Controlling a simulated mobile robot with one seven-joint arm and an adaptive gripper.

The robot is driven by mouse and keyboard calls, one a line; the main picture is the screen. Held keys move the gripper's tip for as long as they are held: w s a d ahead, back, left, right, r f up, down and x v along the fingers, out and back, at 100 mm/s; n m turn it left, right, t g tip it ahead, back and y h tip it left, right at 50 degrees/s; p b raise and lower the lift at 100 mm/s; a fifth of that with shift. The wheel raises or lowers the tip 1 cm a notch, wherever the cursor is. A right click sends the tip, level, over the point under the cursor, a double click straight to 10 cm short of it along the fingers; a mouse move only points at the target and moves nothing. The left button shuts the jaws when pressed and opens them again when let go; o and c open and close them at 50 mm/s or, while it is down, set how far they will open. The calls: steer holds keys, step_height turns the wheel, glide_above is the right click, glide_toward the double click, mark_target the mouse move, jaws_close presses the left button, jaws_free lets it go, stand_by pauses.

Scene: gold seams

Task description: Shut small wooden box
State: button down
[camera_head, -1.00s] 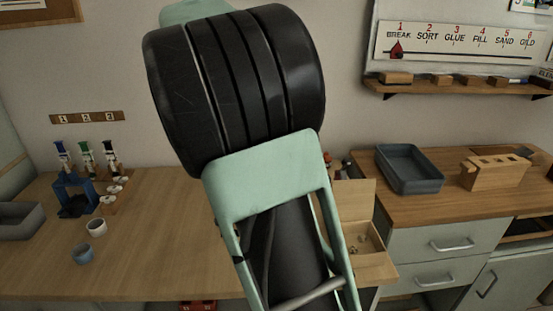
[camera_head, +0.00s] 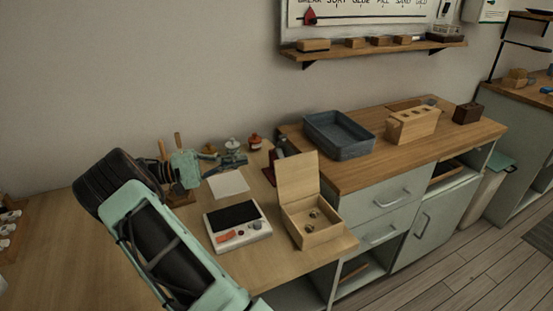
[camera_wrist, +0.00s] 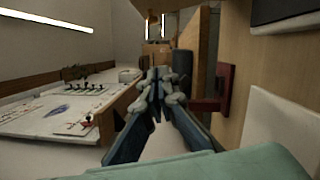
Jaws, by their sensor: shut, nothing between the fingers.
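The small wooden box (camera_head: 311,232) stands near the front right of the light wooden bench. Its lid (camera_head: 297,176) is open and stands roughly upright at the back. A few small round things (camera_head: 314,214) lie inside. My gripper (camera_head: 238,154) is left of the lid, apart from it and above the back of the bench. Its fingers point right. In the wrist view, my gripper (camera_wrist: 158,88) is shut and empty. I cannot tell the box for sure in that view.
A white device with a dark top (camera_head: 236,224) lies left of the box. White paper (camera_head: 229,184) lies behind it. Small bottles (camera_head: 255,142) stand at the back. A higher cabinet top with a grey tray (camera_head: 340,136) and a slotted wooden block (camera_head: 412,125) is to the right.

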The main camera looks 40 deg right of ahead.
steer(key=s+d+r, duration=0.1)
steer(key=s+d, duration=0.6)
steer(key=s, duration=0.1)
steer(key=shift+s+r, duration=0.4)
steer(key=shift+d, duration=0.1)
steer(key=s+a+r+m+t+y+b, duration=0.25)
steer(key=s+m+b, duration=0.25)
steer(key=s+m, duration=0.4)
steer(key=shift+s+a+f+m+t+h+b, duration=0.1)
steer(key=shift+s+a+f+m+t+b, duration=0.3)
steer(key=shift+s+f+m+b, duration=0.9)
steer(key=shift+s+a+f+m+t+h+b, duration=0.15)
steer(key=shift+s+a+f+m+b, duration=0.75)
steer(key=shift+s+b, duration=0.75)
steer(key=shift+s+a+f+m+t+b, duration=0.3)
steer(key=shift+s+f+m+b, duration=0.55)
steer(key=shift+s+m+b, duration=0.55)
steer(key=shift+f, duration=0.1)
